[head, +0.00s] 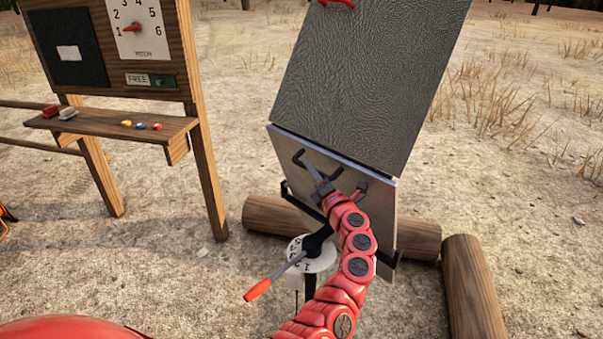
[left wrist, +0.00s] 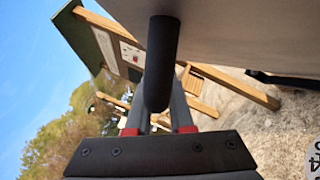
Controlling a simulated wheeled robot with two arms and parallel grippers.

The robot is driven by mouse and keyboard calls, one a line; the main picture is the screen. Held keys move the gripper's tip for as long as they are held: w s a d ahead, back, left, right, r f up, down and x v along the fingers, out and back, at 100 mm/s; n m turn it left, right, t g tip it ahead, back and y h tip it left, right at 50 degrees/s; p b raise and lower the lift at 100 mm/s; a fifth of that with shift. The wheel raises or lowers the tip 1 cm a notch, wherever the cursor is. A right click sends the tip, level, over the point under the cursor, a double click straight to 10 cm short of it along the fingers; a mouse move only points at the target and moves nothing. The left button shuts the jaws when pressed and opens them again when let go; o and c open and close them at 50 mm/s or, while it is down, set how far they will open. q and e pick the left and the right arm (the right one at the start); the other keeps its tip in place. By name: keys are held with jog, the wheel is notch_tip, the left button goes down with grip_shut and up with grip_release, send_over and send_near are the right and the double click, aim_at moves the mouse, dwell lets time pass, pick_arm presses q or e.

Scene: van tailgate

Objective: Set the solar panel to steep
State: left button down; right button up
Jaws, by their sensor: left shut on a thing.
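The solar panel (head: 372,75) stands steeply tilted, a dark textured upper sheet above a plain grey lower plate (head: 383,198). A red handle (head: 338,3) shows at its top edge. My left gripper (head: 312,176) is at the lower plate, shut on a black bar handle; the handle (left wrist: 161,65) shows between the fingers in the left wrist view. Below the panel are a white marked dial (head: 318,262) and a lever with a red grip (head: 258,290); the dial's markings are too small to read. My left arm covers part of the mount. My right gripper is not in view.
A wooden board (head: 185,60) on posts stands at the left, with a numbered dial (head: 138,28), a FREE sign (head: 150,80) and a shelf (head: 110,128) of small items. Logs (head: 470,285) lie around the panel's base. Sandy ground between board and panel is clear.

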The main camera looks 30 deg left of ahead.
pick_arm(q)
jog(key=shift+w+d+r+m+p, duration=0.2)
jog(key=shift+w+r+m+p, duration=0.2)
jog(key=shift+w+r, duration=0.25)
jog(key=shift+w, duration=0.1)
jog(key=c, duration=1.1)
grip_release()
jog(key=o, duration=0.3)
jog(key=shift+w+d+f+h, duration=0.1)
jog(key=shift+w+f+h, duration=0.1)
jog(key=shift+h, duration=0.1)
jog(key=shift+s, duration=0.1)
